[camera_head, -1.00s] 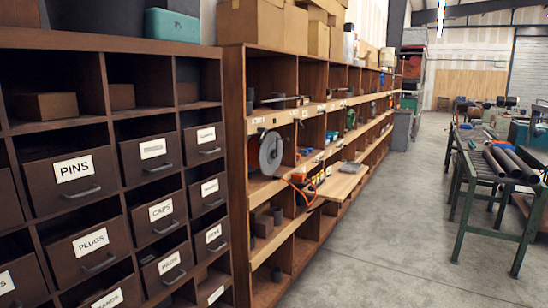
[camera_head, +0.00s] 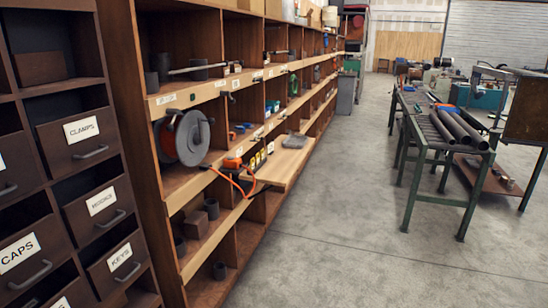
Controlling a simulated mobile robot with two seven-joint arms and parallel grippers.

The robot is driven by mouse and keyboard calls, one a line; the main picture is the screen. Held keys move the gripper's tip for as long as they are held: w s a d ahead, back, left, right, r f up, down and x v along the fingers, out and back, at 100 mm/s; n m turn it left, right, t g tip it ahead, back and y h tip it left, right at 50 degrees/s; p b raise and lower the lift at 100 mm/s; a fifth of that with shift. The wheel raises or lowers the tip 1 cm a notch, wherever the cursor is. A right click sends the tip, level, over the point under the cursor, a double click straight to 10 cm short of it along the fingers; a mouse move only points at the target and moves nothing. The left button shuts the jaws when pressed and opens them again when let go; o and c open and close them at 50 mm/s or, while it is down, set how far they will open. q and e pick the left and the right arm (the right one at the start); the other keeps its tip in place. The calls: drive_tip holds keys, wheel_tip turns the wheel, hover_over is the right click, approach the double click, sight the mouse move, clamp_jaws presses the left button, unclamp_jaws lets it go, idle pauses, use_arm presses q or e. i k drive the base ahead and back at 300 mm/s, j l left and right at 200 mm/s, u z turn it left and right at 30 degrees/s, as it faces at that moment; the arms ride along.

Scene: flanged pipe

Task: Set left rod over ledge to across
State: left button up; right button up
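A thin grey rod (camera_head: 199,68) lies in an upper compartment of the long wooden shelf, nearest me, with its end by the shelf's front ledge (camera_head: 187,96). Dark cylinders stand beside it. A second thin rod (camera_head: 277,52) shows farther along the same row. Which one is the task's left rod I cannot tell for sure. Neither of my grippers is in view.
A cable reel (camera_head: 186,137) and an orange tool (camera_head: 233,163) with an orange cord sit on the middle shelf. A wooden board (camera_head: 283,166) juts into the aisle. A green table (camera_head: 420,124) carries dark pipes (camera_head: 460,128) at right. The concrete floor (camera_head: 330,230) between is clear.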

sight(241, 63)
drive_tip(key=i+l+u, duration=0.1)
drive_tip(key=i, duration=0.7)
drive_tip(key=i+l+u, duration=0.1)
drive_tip(key=i, duration=0.7)
drive_tip(key=i+l+u, duration=0.15)
drive_tip(key=i+u, duration=0.2)
drive_tip(key=i+l+u, duration=0.2)
drive_tip(key=i+u, duration=0.15)
drive_tip(key=i+l+u, duration=0.35)
drive_tip(key=k+j, duration=0.05)
